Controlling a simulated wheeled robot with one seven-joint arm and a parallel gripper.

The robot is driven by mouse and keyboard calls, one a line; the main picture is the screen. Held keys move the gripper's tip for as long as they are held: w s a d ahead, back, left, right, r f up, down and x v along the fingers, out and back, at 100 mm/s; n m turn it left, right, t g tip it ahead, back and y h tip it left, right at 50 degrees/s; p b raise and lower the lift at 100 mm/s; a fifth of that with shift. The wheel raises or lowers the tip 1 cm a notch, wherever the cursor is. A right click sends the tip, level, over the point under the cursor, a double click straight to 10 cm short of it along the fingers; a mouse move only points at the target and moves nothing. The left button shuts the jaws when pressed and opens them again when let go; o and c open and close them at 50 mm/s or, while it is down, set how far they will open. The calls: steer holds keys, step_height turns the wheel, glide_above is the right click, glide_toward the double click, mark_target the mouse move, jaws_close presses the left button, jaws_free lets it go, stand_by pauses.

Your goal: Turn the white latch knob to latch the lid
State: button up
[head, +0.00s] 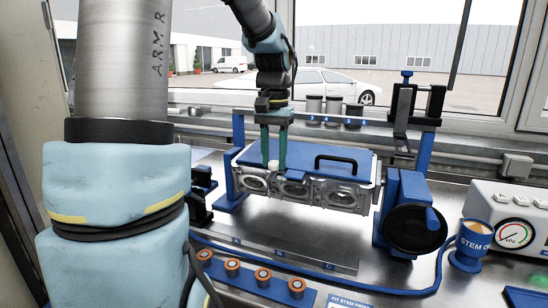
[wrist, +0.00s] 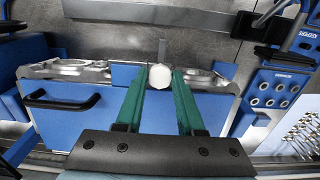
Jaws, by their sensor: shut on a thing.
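The white latch knob (wrist: 161,76) sits at the edge of the blue lid (wrist: 75,116), between the tips of my gripper (wrist: 160,84). In the head view the knob (head: 273,164) shows at the front left of the lid (head: 340,151), on top of the metal engine head. My gripper (head: 274,160) points down with its two green fingers on either side of the knob, shut on it. The lid lies flat and has a black handle (head: 337,159) to the right of the knob in the head view. The latch part beneath the knob is hard to make out.
The engine head (head: 338,195) is held in a blue stand with a black handwheel (head: 415,229) at right. A stem cup (head: 470,245) and a gauge box (head: 515,225) stand farther right.

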jaws_close()
steer(key=shift+n, duration=0.3)
steer(key=n, duration=0.2)
steer(key=shift+n, duration=0.4)
steer(key=n+h+p, duration=0.1)
steer(key=n, duration=0.4)
steer(key=shift+a, duration=0.1)
steer(key=n+p, duration=0.1)
steer(key=n, duration=0.4)
steer(key=shift+r+h+p, duration=0.1)
steer(key=shift+h+p, duration=0.25)
steer(key=shift+h, duration=0.05)
steer(key=shift+a+n+t+p, duration=0.1)
steer(key=shift+n+t+p, duration=0.55)
steer(key=shift+n, duration=1.55)
steer(key=shift+g, duration=0.25)
